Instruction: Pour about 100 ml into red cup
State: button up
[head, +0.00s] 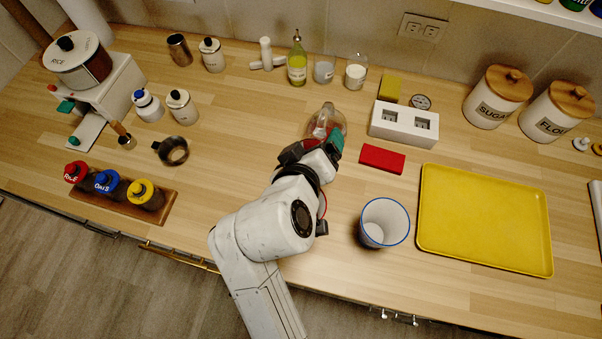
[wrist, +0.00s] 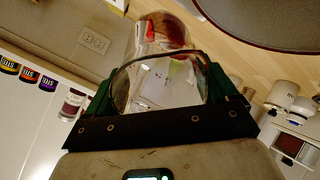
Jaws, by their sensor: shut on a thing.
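My gripper (head: 313,147), with green pads, is shut on a clear glass vessel (head: 329,119) over the middle of the counter. In the wrist view the clear vessel (wrist: 160,83) sits between the green finger pads. Some red shows through or beside the glass; I cannot tell whether it is a cup, liquid or something behind. No cup is plainly red. A pale cup with a blue rim (head: 384,222) stands upright, right of my gripper near the counter's front. The vessel's fill level cannot be made out.
A red block (head: 382,158) and a white block with two sockets (head: 404,123) lie right of my gripper. A yellow tray (head: 484,215) fills the right side. An oil bottle (head: 297,66) and small jars stand behind. A dark metal mug (head: 173,151) stands left.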

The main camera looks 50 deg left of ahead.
dwell(0.6)
jog(key=shift+w, duration=0.1)
dwell(1.2)
